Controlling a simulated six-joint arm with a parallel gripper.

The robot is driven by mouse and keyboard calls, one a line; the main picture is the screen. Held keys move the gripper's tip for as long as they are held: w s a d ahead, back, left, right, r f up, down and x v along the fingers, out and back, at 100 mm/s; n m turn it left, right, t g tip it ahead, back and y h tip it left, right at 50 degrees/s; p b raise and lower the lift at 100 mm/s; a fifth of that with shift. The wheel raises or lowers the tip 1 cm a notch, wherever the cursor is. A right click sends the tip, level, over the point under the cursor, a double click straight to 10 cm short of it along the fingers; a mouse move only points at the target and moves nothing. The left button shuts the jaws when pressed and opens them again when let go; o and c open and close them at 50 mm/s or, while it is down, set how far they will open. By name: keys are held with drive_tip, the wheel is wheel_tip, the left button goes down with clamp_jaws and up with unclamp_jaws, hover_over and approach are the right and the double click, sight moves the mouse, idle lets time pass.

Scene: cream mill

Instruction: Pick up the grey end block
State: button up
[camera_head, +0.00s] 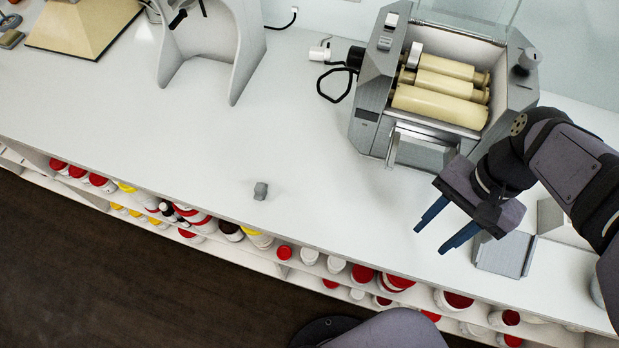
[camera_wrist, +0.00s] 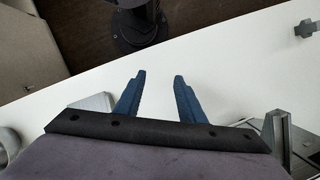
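The grey end block (camera_head: 261,190) is a small grey piece on the white counter, left of the mill and near the counter's front edge. It also shows at the upper right edge of the wrist view (camera_wrist: 305,29). My gripper (camera_head: 432,240) is above the right part of the counter, well to the right of the block. Its two blue fingers are spread apart, and the wrist view shows nothing between the fingertips (camera_wrist: 159,75).
The roller mill (camera_head: 440,95) with cream rollers stands behind my gripper. A grey metal tray (camera_head: 503,255) lies right of my fingers. A white stand (camera_head: 240,45) is at the back left. Shelves with several jars run below the front edge. The counter around the block is clear.

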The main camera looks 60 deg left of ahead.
drive_tip(key=s+a+r+n+g, duration=0.1)
drive_tip(key=s+a, duration=1)
drive_tip(key=a, duration=0.1)
drive_tip(key=r+n+t, duration=0.1)
drive_tip(key=n+t, duration=0.3)
drive_tip(key=n, duration=0.1)
hover_over(259, 187)
drive_tip(key=shift+y, duration=0.3)
drive_tip(key=shift+f+p, duration=1.4)
drive_tip(key=shift+f, duration=2.3)
clamp_jaws()
